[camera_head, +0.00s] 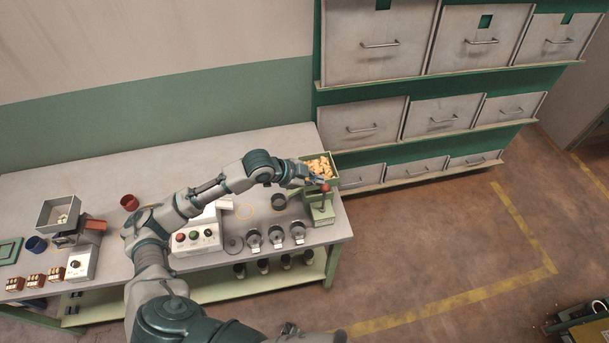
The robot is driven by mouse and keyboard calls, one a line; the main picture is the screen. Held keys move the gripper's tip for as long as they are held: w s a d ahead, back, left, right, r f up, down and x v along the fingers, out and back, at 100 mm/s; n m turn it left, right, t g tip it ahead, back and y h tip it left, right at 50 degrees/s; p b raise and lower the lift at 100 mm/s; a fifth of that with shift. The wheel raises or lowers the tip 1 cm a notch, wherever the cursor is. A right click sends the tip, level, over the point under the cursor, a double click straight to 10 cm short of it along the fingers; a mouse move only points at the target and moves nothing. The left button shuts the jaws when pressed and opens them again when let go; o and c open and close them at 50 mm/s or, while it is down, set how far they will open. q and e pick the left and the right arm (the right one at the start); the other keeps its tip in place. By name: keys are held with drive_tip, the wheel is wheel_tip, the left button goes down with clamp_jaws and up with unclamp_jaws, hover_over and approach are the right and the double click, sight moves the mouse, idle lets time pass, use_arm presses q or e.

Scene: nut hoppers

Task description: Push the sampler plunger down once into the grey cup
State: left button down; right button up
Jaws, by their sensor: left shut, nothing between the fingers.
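The sampler (320,208) is a green stand at the right end of the bench, below a green tray of nuts (319,167). Its plunger has a red knob (324,187) on top, which stands above the stand. My left gripper (312,181) is shut and empty, just left of the knob and very near it; I cannot tell whether they touch. A dark grey round cup (279,201) stands on the bench left of the sampler. Whether another cup sits under the plunger is too small to tell. My right gripper is not seen.
A button box (196,238) and several round metal pieces (276,236) stand along the bench's front. A red cup (130,202), a blue cup (36,243) and a grey bin (58,213) are further left. Drawer cabinets (415,115) stand behind on the right.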

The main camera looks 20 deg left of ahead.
sight(328, 186)
use_arm(q)
drive_tip(key=shift+w+d+f+p, duration=0.1)
drive_tip(key=shift+w+f, duration=0.3)
drive_tip(key=shift+f, duration=0.5)
drive_tip(key=shift+w+d+f+p, duration=0.15)
drive_tip(key=shift+w+f, duration=0.25)
drive_tip(key=shift+f, duration=0.5)
drive_tip(key=shift+w+d+f+p, duration=0.1)
drive_tip(key=shift+w+f, duration=0.3)
drive_tip(key=shift+f, duration=0.5)
drive_tip(key=f, duration=0.2)
drive_tip(key=f+b, duration=0.1)
drive_tip(key=shift+s+f, duration=0.2)
drive_tip(key=shift+f, duration=0.3)
